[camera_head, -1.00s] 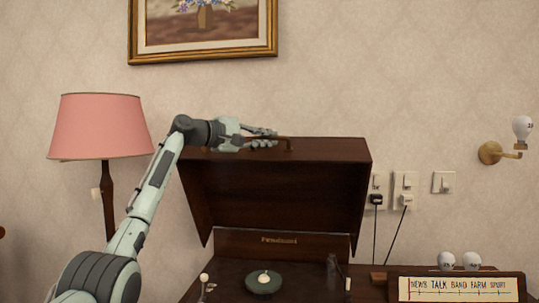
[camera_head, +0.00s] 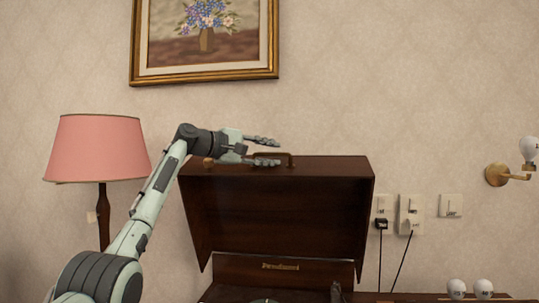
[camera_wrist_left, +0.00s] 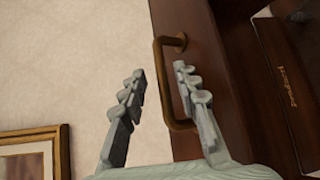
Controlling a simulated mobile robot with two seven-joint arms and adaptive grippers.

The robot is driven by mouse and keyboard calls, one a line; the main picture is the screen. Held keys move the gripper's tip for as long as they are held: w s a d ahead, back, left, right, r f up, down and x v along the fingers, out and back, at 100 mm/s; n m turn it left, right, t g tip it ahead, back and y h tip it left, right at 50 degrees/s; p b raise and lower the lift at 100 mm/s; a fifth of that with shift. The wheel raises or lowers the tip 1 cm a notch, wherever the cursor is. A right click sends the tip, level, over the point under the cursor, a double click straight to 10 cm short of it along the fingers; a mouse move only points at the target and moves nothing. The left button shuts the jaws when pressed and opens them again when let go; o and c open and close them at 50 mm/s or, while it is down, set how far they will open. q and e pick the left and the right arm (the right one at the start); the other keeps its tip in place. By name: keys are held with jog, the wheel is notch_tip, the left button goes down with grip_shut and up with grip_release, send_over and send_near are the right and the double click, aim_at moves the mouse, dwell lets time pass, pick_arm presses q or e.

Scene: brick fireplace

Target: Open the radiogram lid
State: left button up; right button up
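The radiogram's dark wooden lid (camera_head: 285,215) stands raised, and its underside faces me. The brass handle (camera_head: 291,158) is on the lid's top edge; it also shows in the left wrist view (camera_wrist_left: 158,62). My left gripper (camera_head: 277,152) is at the handle with its fingers spread apart. In the left wrist view, my left gripper (camera_wrist_left: 160,72) is open, and the handle lies between and partly behind its fingers, not clamped. The radiogram's name panel (camera_head: 235,266) shows below the lid, with the turntable (camera_head: 265,300) cut off at the bottom edge. My right gripper is not in view.
A pink-shaded lamp (camera_head: 98,150) stands left, behind my left arm. A framed flower painting (camera_head: 160,60) hangs above. Wall sockets with plugs (camera_head: 410,216) and a brass wall light (camera_head: 497,174) are at the right.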

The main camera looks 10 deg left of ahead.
pick_arm(q)
jog(key=shift+f, duration=0.1)
jog(key=shift+s+a, duration=0.1)
jog(key=shift+a, duration=0.1)
jog(key=v, duration=1.1)
jog(key=shift+s, duration=0.25)
jog(key=shift+a, duration=0.15)
